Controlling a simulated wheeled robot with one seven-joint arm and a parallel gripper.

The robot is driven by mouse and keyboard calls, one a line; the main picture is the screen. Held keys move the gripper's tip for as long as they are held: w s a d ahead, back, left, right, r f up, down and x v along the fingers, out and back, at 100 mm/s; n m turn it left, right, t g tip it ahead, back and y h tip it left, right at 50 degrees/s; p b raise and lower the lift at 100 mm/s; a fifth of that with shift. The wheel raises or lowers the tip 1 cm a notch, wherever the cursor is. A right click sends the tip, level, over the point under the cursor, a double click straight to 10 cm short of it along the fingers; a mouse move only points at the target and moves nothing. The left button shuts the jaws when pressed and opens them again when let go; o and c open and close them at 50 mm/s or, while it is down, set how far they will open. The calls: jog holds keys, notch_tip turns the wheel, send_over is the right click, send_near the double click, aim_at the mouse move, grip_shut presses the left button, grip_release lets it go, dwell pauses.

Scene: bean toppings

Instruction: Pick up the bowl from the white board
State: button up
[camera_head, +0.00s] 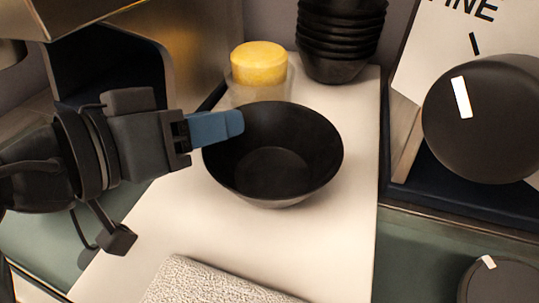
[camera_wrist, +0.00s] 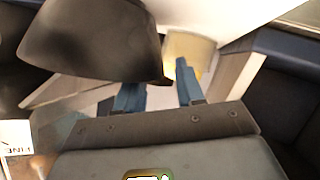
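A black bowl (camera_head: 275,165) sits upright and empty on the white board (camera_head: 345,235). My gripper (camera_head: 228,124) comes in from the left, with a blue finger overlapping the bowl's upper left rim. In the wrist view, the two blue fingers of my gripper (camera_wrist: 158,88) stand apart with a clear gap. The bowl (camera_wrist: 90,38) fills the upper left there, and its edge reaches across the gap near the fingertips. I cannot tell whether a finger touches the bowl. In the head view only one finger is clearly seen.
A yellow-topped container (camera_head: 259,64) stands just behind the bowl. A stack of black bowls (camera_head: 340,35) is at the back of the board. A large dark round object (camera_head: 485,120) is at the right. A grey textured cloth (camera_head: 205,283) lies in front.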

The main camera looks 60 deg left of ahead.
jog(key=shift+x, duration=0.9)
grip_shut()
